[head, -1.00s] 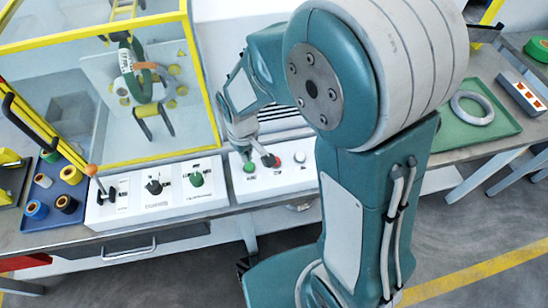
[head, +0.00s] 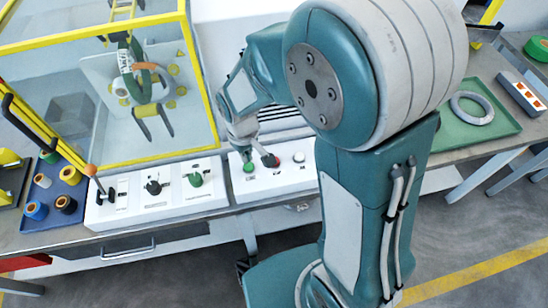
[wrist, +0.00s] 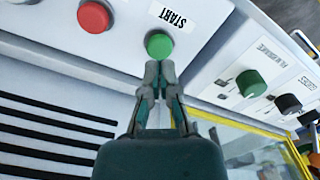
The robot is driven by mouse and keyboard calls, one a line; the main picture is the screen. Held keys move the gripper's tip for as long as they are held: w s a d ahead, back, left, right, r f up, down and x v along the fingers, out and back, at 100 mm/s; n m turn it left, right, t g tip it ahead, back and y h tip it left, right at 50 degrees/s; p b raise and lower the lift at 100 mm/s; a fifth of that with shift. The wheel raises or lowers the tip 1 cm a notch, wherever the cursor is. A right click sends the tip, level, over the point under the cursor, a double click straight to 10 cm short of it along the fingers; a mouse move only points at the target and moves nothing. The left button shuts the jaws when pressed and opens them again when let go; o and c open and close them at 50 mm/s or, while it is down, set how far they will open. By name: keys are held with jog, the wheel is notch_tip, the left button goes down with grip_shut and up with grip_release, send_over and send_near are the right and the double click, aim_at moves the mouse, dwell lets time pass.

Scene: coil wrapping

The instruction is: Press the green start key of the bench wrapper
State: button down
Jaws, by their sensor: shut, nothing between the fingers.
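The green start key (wrist: 159,45) is a round button on a white panel, with the word START printed beside it in the wrist view. It also shows in the head view (head: 249,167). My gripper (wrist: 160,68) is shut and empty. Its fingertips are right at the key's near edge in the wrist view and partly overlap it; I cannot tell whether they touch it. In the head view my gripper is just above the key. The bench wrapper's yellow-framed guard (head: 214,110) encloses a ring with a white label and an orange band.
A red button (wrist: 93,17) is beside the green key. A second white console (head: 160,205) with a lever and knobs, including a green knob (wrist: 250,83), adjoins the panel. A blue tray of spools (head: 50,215) is at left; a green tray (head: 490,135) with a grey ring is at right.

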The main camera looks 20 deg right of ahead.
jog(key=shift+f, duration=0.15)
jog(key=shift+f, duration=0.35)
